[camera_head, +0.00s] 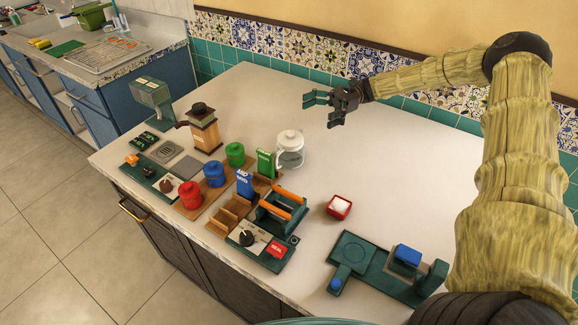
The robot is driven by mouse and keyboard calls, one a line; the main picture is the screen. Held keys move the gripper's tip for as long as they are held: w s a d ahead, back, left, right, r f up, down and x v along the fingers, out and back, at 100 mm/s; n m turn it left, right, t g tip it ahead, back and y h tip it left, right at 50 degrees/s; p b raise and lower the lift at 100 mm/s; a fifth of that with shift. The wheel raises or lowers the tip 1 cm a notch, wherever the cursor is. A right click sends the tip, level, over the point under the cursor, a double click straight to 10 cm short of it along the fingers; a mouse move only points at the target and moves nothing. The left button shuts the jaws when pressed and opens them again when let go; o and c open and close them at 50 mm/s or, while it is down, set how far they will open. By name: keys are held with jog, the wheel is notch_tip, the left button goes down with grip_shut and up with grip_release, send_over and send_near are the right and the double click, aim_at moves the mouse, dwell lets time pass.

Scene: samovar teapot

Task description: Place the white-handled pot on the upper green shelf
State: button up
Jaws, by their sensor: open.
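The pot (290,150) is a pale, glassy vessel with a white lid and a white handle on its left side. It stands upright on the white counter, right of the green canister. My gripper (317,110) is open and empty, above and slightly right of the pot in the picture, apart from it. I cannot tell for sure which piece is the upper green shelf.
Red (190,195), blue and green canisters, a wooden grinder (203,130) and a green rack with orange bars (281,208) crowd the left and middle. A red box (339,206) sits alone. The counter (400,160) behind it is clear. A tiled wall bounds the back.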

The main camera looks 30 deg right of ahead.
notch_tip(320, 180, down, 9)
jog(key=b, duration=0.7)
jog(key=shift+s+r, duration=0.1)
jog(key=shift+r, duration=0.05)
send_near(289, 148)
jog(key=shift+w+a+f, duration=1.1)
jog(key=shift+w+a, duration=0.1)
jog(key=shift+a, duration=0.05)
jog(key=shift+s+a+f+p, duration=0.15)
jog(key=shift+a+p, duration=0.1)
jog(key=shift+a, duration=0.75)
jog(key=shift+s+a+f+p, duration=0.1)
jog(key=shift+s+a+p, duration=0.1)
jog(key=shift+a, duration=0.75)
jog(key=shift+s+a+f+p, duration=0.1)
jog(key=shift+a+p, duration=0.15)
jog(key=shift+a, duration=0.75)
jog(key=c, duration=1.4)
notch_tip(289, 148, up, 18)
